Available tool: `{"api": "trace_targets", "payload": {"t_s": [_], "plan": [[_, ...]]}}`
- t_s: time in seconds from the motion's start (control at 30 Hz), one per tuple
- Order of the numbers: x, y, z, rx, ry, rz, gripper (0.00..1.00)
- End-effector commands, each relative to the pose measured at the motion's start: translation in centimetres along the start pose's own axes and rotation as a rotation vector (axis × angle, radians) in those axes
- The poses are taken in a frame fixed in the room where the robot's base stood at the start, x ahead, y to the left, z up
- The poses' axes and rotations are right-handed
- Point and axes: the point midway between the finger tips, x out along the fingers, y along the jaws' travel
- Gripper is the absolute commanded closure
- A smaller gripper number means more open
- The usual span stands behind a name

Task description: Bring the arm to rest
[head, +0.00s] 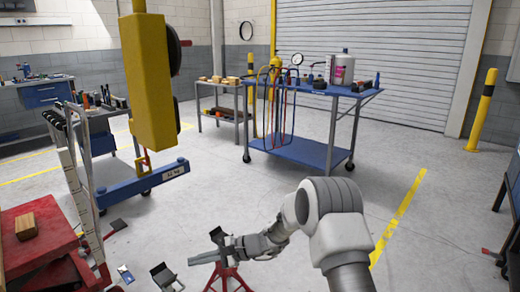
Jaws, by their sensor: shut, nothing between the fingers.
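My arm reaches in from the bottom right of the head view, its grey and white links bent toward the left. My gripper (205,258) is at the arm's left end, low in the picture. Its fingers are shut and hold nothing. It appears over or in front of a red stand (230,277) on the floor; I cannot tell whether they touch.
A yellow hoist post (150,80) and a blue beam (143,185) stand left of my arm. A red cabinet (38,235) is at the lower left. A blue cart (300,149) with tools stands behind.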

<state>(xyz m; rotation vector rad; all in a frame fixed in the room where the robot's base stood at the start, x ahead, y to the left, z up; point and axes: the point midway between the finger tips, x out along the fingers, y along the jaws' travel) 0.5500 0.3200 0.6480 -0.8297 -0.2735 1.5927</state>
Motion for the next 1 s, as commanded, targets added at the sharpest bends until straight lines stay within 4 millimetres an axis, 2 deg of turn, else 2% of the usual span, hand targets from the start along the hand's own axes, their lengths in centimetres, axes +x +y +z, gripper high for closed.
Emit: {"api": "trace_targets", "payload": {"t_s": [0.03, 0.17, 0.43, 0.77, 1.0], "plan": [[-1.1, -0.6, 1.3, -0.039, 0.012, 0.024, 1.0], [-3.5, -1.0, 4.0, -0.129, 0.044, 0.092, 1.0], [-8.9, -0.9, 9.3, -0.309, 0.126, 0.232, 1.0], [-15.8, 0.7, 14.9, -0.509, 0.258, 0.393, 1.0], [-20.8, 2.9, 18.4, -0.641, 0.369, 0.508, 1.0]]}}
